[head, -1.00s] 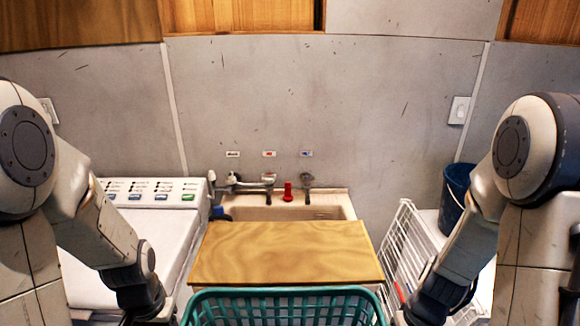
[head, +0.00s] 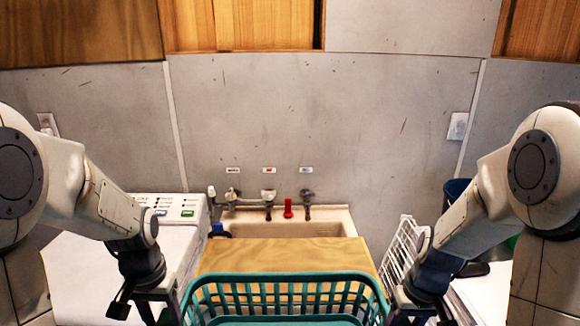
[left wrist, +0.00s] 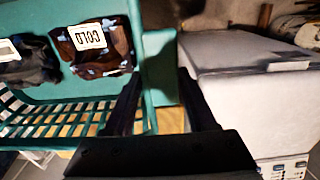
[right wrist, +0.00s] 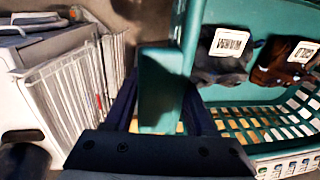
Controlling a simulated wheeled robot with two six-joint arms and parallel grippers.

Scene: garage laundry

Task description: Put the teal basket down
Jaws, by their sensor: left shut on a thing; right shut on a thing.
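The teal basket (head: 290,277) is at the bottom centre of the head view, in front of and partly over the wooden board. Its lower part is cut off. My left gripper (left wrist: 160,100) is shut on the basket's left end, with teal plastic between its fingers. My right gripper (right wrist: 160,105) is shut on the opposite end (right wrist: 160,80). Inside the basket lie a brown garment with a tag reading COLD (left wrist: 88,38) and a dark garment with a white tag (right wrist: 228,45). I cannot tell whether the basket touches the board.
The wooden board (head: 290,256) lies in front of the sink (head: 330,230), with taps behind it. A white washing machine (head: 110,270) is at left. A white wire rack (head: 400,255) and a dark blue bucket (head: 455,195) are at right. A red object (head: 288,209) stands by the taps.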

